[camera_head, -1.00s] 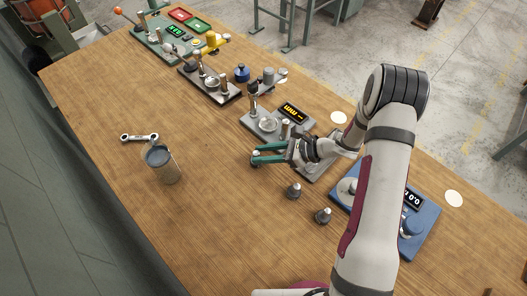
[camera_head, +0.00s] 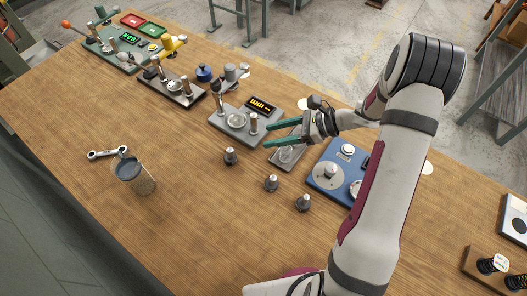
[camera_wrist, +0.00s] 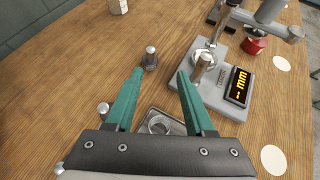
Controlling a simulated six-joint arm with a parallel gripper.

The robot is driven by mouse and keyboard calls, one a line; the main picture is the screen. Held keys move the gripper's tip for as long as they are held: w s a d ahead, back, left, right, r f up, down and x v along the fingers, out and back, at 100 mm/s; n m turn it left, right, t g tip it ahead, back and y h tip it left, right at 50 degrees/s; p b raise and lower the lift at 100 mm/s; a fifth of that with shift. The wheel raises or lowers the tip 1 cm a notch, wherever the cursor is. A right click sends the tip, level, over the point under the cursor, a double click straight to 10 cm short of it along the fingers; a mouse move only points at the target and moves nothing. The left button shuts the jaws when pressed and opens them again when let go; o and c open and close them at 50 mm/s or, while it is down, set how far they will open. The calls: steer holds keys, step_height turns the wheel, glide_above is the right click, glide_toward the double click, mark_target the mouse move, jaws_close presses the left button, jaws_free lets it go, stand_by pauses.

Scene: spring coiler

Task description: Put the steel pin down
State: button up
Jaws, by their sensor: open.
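Three short steel pins with dark, wider bases stand upright in a slanting row on the wooden table. The leftmost steel pin (camera_head: 230,156) stands free, apart from my gripper; it also shows in the wrist view (camera_wrist: 151,59), just beyond the fingertips. The middle pin (camera_head: 272,184) and the right pin (camera_head: 303,203) stand nearer my arm's base. My gripper (camera_head: 268,135) has green fingers spread apart with nothing between them. In the wrist view, its fingertips (camera_wrist: 160,72) are short of the leftmost pin.
A grey gauge stand with a yellow display (camera_head: 245,121) is close beside my gripper. A small grey tray with a round dish (camera_head: 287,154) lies beneath it. A blue device (camera_head: 328,172) stands to the right.

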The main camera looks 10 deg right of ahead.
steer(key=w+d+r+m+t+h, duration=0.6)
steer(key=w+r+m, duration=0.25)
steer(key=m, duration=0.65)
steer(key=s+d+r+m+h, duration=0.2)
steer(key=d+r+m+h, duration=0.3)
steer(key=m, duration=0.6)
steer(key=s+a+m+g+h, duration=0.3)
steer(key=s+m+g+h, duration=0.15)
steer(key=s+m, duration=1.2)
steer(key=s+a+m+g+y, duration=0.5)
steer(key=s+a+m, duration=0.7)
steer(key=s, duration=0.4)
steer(key=shift+s+f+m+y, duration=0.2)
steer(key=shift+f+m+y, duration=0.25)
steer(key=shift+m, duration=0.1)
steer(key=shift+a+g, duration=0.1)
steer(key=shift+g, duration=0.15)
